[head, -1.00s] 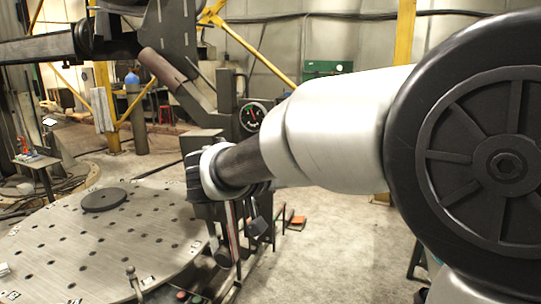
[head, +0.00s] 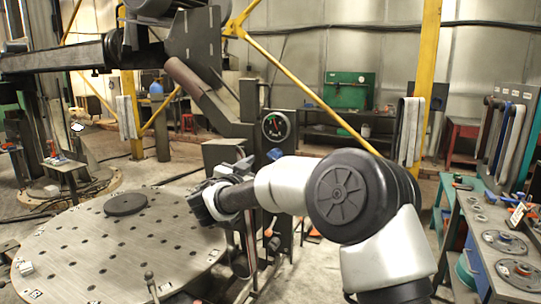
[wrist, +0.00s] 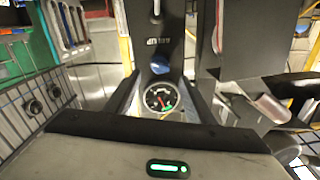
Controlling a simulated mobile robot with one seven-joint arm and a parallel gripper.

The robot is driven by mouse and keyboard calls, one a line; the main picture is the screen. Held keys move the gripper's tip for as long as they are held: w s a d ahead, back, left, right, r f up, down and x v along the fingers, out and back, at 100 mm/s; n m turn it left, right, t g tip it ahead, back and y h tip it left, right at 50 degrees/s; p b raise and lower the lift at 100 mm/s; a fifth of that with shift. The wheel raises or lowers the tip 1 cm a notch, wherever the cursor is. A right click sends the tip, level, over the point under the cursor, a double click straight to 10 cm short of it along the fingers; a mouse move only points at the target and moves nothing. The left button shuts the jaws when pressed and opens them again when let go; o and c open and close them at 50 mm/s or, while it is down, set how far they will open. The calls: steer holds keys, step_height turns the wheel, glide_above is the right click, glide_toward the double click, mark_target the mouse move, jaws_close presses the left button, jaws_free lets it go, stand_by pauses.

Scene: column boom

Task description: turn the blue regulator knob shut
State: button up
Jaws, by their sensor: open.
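The blue regulator knob (wrist: 160,69) shows in the wrist view on a dark upright plate, right beside a round gauge (wrist: 160,98) with a red needle. In the head view the gauge (head: 275,126) is on the dark column past my arm, with a small dark blue-grey part, probably the knob (head: 274,154), just below it. My gripper (head: 203,202) is at the far end of my arm, left of and below the gauge, apart from the knob. It is open and appears empty; its fingertips are hard to make out.
A large round perforated table (head: 90,245) with a dark disc (head: 125,204) lies left of my gripper. A dark boom (head: 55,55) crosses the upper left. A tool bench (head: 500,225) stands at the right. A yellow post (head: 428,80) rises behind my arm.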

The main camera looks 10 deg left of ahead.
mark_target(272, 158)
steer(key=p+x, duration=0.1)
steer(key=x, duration=0.6)
steer(key=shift+w+d+p, duration=0.1)
steer(key=shift+w+p, duration=0.15)
steer(key=shift+p, duration=0.1)
steer(key=c, duration=1)
steer(key=shift+f+b, duration=0.2)
steer(key=shift+b, duration=0.65)
